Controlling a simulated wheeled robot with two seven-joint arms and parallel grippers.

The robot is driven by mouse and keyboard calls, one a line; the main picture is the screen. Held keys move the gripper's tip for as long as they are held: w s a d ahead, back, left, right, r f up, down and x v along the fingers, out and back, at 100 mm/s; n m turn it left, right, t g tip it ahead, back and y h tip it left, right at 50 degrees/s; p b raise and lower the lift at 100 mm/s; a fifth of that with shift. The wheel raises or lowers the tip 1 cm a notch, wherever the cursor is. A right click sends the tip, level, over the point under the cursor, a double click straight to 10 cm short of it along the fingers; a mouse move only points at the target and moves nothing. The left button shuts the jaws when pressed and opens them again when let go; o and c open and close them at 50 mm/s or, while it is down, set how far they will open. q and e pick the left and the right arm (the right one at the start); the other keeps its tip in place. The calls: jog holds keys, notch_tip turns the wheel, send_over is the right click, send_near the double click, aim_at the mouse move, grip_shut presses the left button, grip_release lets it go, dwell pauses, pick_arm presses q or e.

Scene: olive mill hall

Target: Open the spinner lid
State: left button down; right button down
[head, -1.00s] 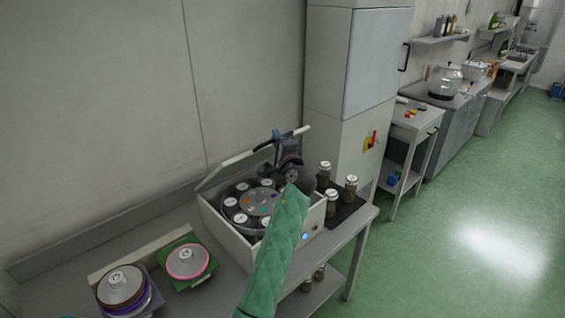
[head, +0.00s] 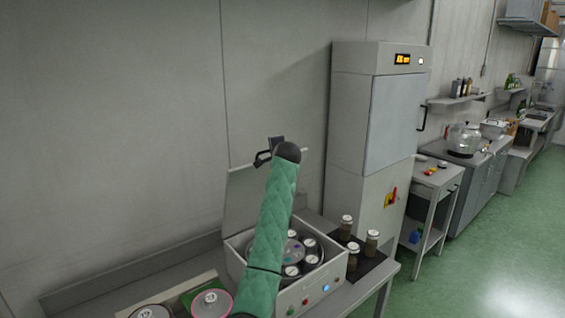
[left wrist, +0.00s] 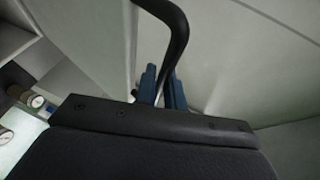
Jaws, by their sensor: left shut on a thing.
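The spinner (head: 312,290) is a white box on the bench with a round rotor (head: 312,255) inside, holding several white-capped containers. Its pale lid (head: 241,203) stands raised and nearly upright at the back, and the rotor is exposed. My left gripper (head: 270,154) is at the lid's top edge; the green-sleeved arm hides the lid's middle and part of the rotor. My right gripper is not in view.
Several capped jars (head: 371,242) stand on a dark mat right of the spinner. Round lidded items (head: 210,303) sit at the bench's front left. A tall grey cabinet (head: 375,120) stands behind right. Green floor (head: 470,265) is clear at right.

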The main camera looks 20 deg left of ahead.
pick_arm(q)
jog(key=w+a+r+g+h, duration=0.1)
jog(key=w+a, duration=0.4)
jog(key=a, duration=0.2)
jog(key=shift+w+a+r+n+g+h, duration=0.2)
jog(key=shift+r+n+g+h, duration=0.1)
jog(key=shift+r+g, duration=0.1)
jog(key=c, duration=1.5)
grip_release()
